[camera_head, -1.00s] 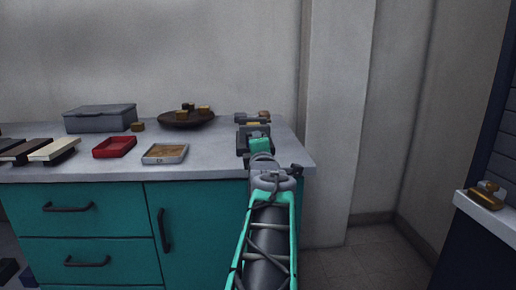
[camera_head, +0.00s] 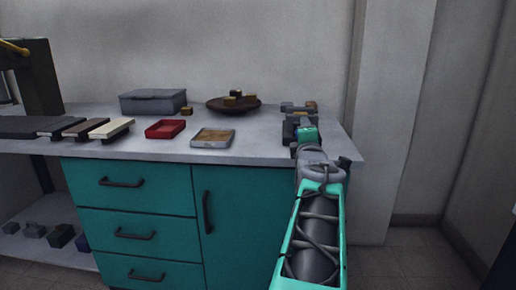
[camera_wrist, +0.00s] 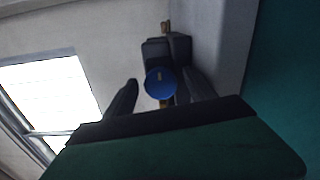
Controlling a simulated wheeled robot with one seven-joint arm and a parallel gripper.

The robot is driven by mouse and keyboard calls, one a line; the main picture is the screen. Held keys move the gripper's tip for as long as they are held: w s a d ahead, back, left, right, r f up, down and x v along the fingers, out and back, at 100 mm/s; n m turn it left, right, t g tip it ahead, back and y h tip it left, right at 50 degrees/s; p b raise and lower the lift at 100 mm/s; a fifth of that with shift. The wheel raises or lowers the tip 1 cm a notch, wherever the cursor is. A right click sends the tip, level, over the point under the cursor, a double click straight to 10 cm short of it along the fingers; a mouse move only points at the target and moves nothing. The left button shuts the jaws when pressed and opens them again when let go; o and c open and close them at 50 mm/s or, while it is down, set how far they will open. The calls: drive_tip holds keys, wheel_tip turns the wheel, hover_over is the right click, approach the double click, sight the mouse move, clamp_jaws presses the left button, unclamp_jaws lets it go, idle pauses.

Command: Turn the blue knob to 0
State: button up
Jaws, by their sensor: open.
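The blue knob (camera_wrist: 160,83) shows in the wrist view as a round disc with a faint mark on its face. It sits in front of a dark fixture (camera_wrist: 157,50) with brass-coloured bits. My gripper (camera_wrist: 160,78) is open, with one dark finger on each side of the knob and a visible gap to each. I cannot tell how deep the knob is between the fingers. In the head view my gripper (camera_head: 300,128) is at the right end of the counter and hides the knob. Part of a grey and brass fixture (camera_head: 298,108) shows behind it.
The grey counter (camera_head: 255,150) holds a grey box (camera_head: 153,101), a dark bowl (camera_head: 217,106) of wooden blocks, a red tray (camera_head: 165,129) and a wooden-bottomed tray (camera_head: 213,138), all left of my arm. A wall pillar (camera_head: 396,120) stands to the right.

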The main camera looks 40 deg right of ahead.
drive_tip(key=m+p, duration=0.2)
drive_tip(key=r+m+p, duration=0.1)
drive_tip(key=m+p, duration=0.7)
drive_tip(key=p, duration=0.1)
drive_tip(key=shift+f, duration=0.15)
drive_tip(key=m+p, duration=0.5)
drive_tip(key=p, duration=0.2)
drive_tip(key=shift+w+a+m+p, duration=0.1)
drive_tip(key=shift+m+p, duration=0.2)
drive_tip(key=shift+p, duration=0.05)
drive_tip(key=m+p, duration=0.5)
drive_tip(key=p, duration=0.3)
drive_tip(key=shift+f+m, duration=0.15)
drive_tip(key=shift+m, duration=0.25)
drive_tip(key=b+v, duration=0.2)
drive_tip(key=v, duration=0.5)
drive_tip(key=w+a+f+n+y+p, duration=0.1)
drive_tip(key=w+a+n+y+p, duration=0.15)
drive_tip(key=w+a+y, duration=0.35)
drive_tip(key=w+a+n+y+p, duration=0.2)
drive_tip(key=w+a+n, duration=0.15)
drive_tip(key=a, duration=0.45)
drive_tip(key=a+n+g+y+p, duration=0.3)
drive_tip(key=a+y, duration=0.1)
drive_tip(key=a, duration=1.1)
drive_tip(key=shift+s+f+g, duration=0.2)
drive_tip(key=shift+g, duration=0.1)
drive_tip(key=shift+a, duration=0.1)
